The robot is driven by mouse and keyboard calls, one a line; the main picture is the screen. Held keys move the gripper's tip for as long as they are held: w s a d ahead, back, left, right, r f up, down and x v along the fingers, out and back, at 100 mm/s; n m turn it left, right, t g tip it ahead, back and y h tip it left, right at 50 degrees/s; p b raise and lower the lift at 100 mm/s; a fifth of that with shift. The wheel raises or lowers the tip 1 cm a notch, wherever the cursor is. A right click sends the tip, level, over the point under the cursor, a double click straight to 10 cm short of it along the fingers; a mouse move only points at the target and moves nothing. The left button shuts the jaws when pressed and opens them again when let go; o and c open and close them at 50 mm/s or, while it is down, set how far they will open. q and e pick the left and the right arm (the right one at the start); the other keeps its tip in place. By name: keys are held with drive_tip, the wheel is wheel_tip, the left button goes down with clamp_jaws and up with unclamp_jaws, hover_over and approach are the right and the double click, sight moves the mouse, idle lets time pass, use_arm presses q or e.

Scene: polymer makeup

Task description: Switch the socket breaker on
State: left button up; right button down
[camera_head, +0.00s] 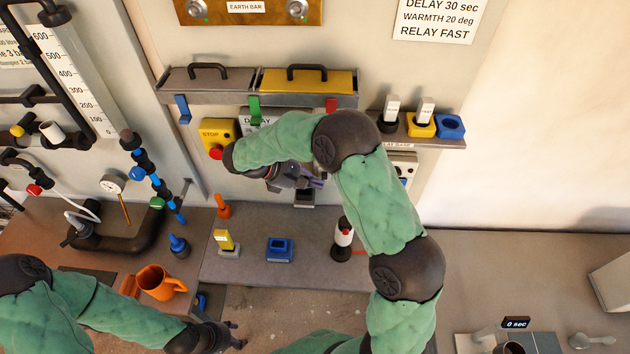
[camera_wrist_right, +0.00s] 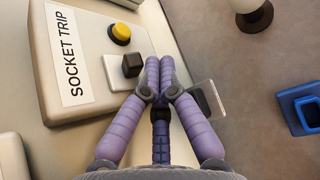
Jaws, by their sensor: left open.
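In the right wrist view, a pale box labelled SOCKET TRIP (camera_wrist_right: 75,60) carries a round yellow button (camera_wrist_right: 120,33) and a black blocky switch lever (camera_wrist_right: 131,65) on a light plate. I cannot tell whether the lever is on or off. My right gripper (camera_wrist_right: 160,64) has its purple fingertips together, with nothing visible between them, just right of the lever; contact is unclear. In the head view, my right gripper (camera_head: 303,178) is at the wall panel, and my arm hides much of the area. My left gripper (camera_head: 236,338) is open and empty, low near the table's front edge.
A yellow STOP box (camera_head: 217,133) is left of my right arm. The table holds a blue holder (camera_head: 279,249), a white-and-black cylinder (camera_head: 343,236) and an orange mug (camera_head: 158,283). A shelf (camera_head: 440,140) at right holds coloured sockets.

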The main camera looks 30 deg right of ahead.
drive_tip(key=shift+w+d+r, duration=0.15)
drive_tip(key=shift+w+r, duration=0.15)
drive_tip(key=shift+r, duration=0.35)
drive_tip(key=f+v, duration=0.1)
drive_tip(key=v, duration=0.6)
drive_tip(key=shift+s+a, duration=0.2)
drive_tip(key=shift+a, duration=0.15)
drive_tip(key=shift+f, duration=0.1)
